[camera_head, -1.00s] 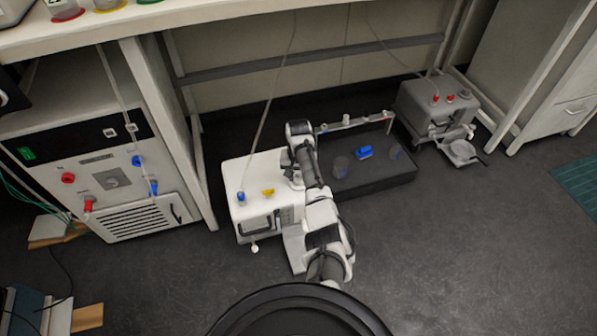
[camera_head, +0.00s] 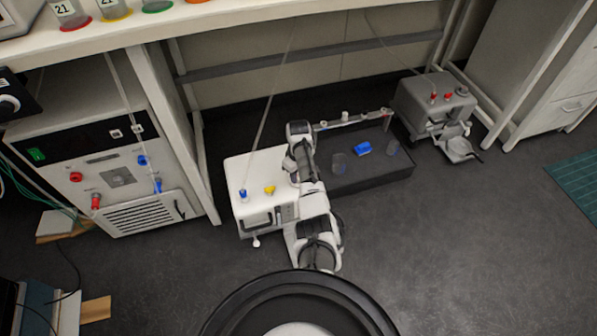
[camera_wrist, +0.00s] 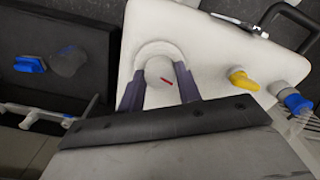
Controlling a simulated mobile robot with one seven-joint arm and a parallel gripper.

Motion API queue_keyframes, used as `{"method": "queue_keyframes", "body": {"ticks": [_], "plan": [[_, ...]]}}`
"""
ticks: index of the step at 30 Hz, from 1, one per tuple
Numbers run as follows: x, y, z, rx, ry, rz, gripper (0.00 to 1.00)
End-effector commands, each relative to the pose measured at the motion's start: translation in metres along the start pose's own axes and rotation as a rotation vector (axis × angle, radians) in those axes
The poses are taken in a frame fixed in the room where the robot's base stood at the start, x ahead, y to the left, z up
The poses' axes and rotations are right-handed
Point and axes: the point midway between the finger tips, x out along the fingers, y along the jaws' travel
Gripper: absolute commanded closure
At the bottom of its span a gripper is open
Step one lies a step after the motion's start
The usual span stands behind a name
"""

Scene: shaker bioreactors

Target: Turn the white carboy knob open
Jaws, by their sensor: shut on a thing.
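The white carboy (camera_head: 263,173) stands on the floor under the bench in the head view, and its top also fills much of the wrist view (camera_wrist: 210,60). In the head view my arm hides the knob. Yellow (camera_wrist: 243,80) and blue (camera_wrist: 297,102) fittings sit farther along the top.
A dark tray (camera_head: 350,177) with a blue piece (camera_head: 363,148) lies right of the carboy. A grey carboy (camera_head: 435,103) stands farther right. A cabinet unit (camera_head: 110,185) stands to the left. A thin tube rises from the blue fitting.

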Motion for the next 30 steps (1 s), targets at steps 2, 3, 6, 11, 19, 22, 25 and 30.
{"method": "queue_keyframes", "body": {"ticks": [2,3,6,11,19,22,25,30], "plan": [[-0.0006,-0.0002,-0.0002,-0.058,0.001,-0.001,0.89],[-0.0005,-0.0002,-0.0002,-0.086,0.001,-0.001,0.89],[-0.0005,-0.0002,-0.0003,-0.148,0.001,0.000,0.89],[-0.0005,-0.0002,-0.0005,-0.222,0.001,0.000,0.89],[-0.0003,-0.0001,-0.0006,-0.280,0.002,0.000,0.89],[-0.0003,-0.0001,-0.0007,-0.286,0.002,0.000,0.89],[-0.0003,-0.0001,-0.0007,-0.287,0.002,0.000,0.89],[-0.0004,-0.0001,-0.0008,-0.287,0.002,0.001,0.89]]}}
